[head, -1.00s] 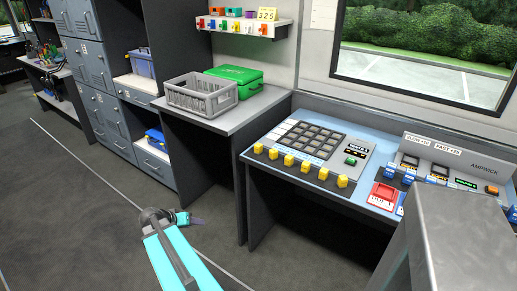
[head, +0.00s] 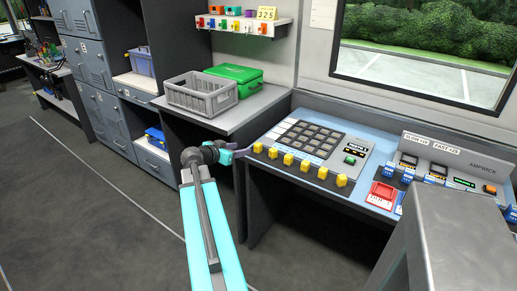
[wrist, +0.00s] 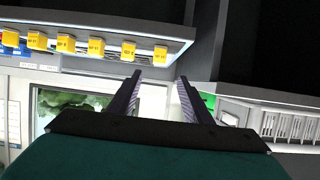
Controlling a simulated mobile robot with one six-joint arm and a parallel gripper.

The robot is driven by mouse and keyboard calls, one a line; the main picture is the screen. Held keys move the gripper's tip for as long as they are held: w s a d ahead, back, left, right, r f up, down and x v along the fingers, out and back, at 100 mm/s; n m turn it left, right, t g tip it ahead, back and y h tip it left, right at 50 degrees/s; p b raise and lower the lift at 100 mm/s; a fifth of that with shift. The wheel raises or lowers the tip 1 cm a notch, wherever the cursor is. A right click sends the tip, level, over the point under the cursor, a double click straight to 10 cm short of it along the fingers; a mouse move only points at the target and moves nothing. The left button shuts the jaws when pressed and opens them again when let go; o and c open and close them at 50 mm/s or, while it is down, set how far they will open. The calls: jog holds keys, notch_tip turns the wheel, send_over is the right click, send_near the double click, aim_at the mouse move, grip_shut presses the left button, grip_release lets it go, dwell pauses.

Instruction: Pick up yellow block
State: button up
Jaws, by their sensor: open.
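Several yellow blocks stand in a row along the front edge of the blue desk (head: 287,181), in front of a button panel. The leftmost yellow block (head: 258,148) in the head view is nearest my gripper (head: 240,152). In the upside-down wrist view, the end yellow block (wrist: 160,54) appears just beyond and between the fingertips of my gripper (wrist: 159,78). The fingers are apart with nothing between them. My gripper is just left of the row, near the desk's left front corner, apart from the blocks. The printed marks on the blocks are too small to read surely.
A button panel (head: 315,140) lies behind the blocks. A red item (head: 382,192) lies to their right. A grey crate (head: 202,95) and a green case (head: 234,75) stand on the neighbouring grey table (head: 225,119). The floor in front is clear.

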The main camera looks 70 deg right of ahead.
aim_at(256, 146)
jog(key=shift+d, duration=0.1)
jog(key=p+x, duration=0.1)
jog(key=x, duration=0.6)
jog(key=shift+d+f+p, duration=0.15)
jog(key=shift+d+p, duration=0.15)
jog(key=shift+p, duration=0.1)
jog(key=shift+s+d+f, duration=0.2)
jog(key=shift+d, duration=0.1)
jog(key=shift+d, duration=0.1)
jog(key=shift+p+x, duration=1)
jog(key=shift+x, duration=1.5)
jog(key=shift+s+f, duration=0.1)
jog(key=shift+s, duration=0.05)
